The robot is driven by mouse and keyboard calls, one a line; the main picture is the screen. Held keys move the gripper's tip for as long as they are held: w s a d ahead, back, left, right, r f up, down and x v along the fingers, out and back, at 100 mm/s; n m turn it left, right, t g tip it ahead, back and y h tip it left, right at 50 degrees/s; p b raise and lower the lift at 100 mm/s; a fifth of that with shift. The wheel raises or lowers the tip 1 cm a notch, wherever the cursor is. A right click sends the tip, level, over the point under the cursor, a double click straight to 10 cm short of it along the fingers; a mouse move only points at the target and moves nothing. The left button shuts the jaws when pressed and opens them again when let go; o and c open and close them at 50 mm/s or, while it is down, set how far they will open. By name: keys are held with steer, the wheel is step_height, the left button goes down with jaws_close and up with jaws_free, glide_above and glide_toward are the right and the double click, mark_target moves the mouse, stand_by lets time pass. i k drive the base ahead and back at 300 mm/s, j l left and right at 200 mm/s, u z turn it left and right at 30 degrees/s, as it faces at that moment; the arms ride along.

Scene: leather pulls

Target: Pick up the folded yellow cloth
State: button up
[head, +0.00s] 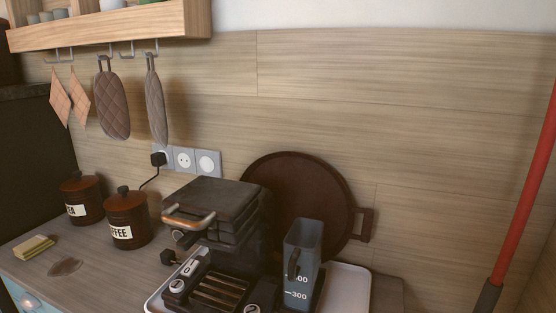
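The folded yellow cloth (34,247) lies on the countertop at the lower left in the head view. It is a small, flat, pale yellow stack with visible folded layers. It sits in front of the tea canister, apart from it, and close to the front edge of the counter. Nothing covers it. My gripper does not show in this view.
A tea canister (84,213) and a coffee canister (127,232) stand behind the cloth. A flat brown item (66,267) lies to its right. A coffee machine (218,215) and a measuring jug (302,255) stand on a white tray (350,285). A shelf (110,27) hangs above.

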mark_target(27, 250)
steer(key=u, duration=1.35)
steer(key=i+j, duration=0.3)
steer(key=i, duration=0.25)
steer(key=i+j+z, duration=0.1)
steer(key=i+j, duration=0.25)
steer(key=i, duration=0.2)
steer(key=i+j, duration=0.35)
steer(key=i, duration=0.5)
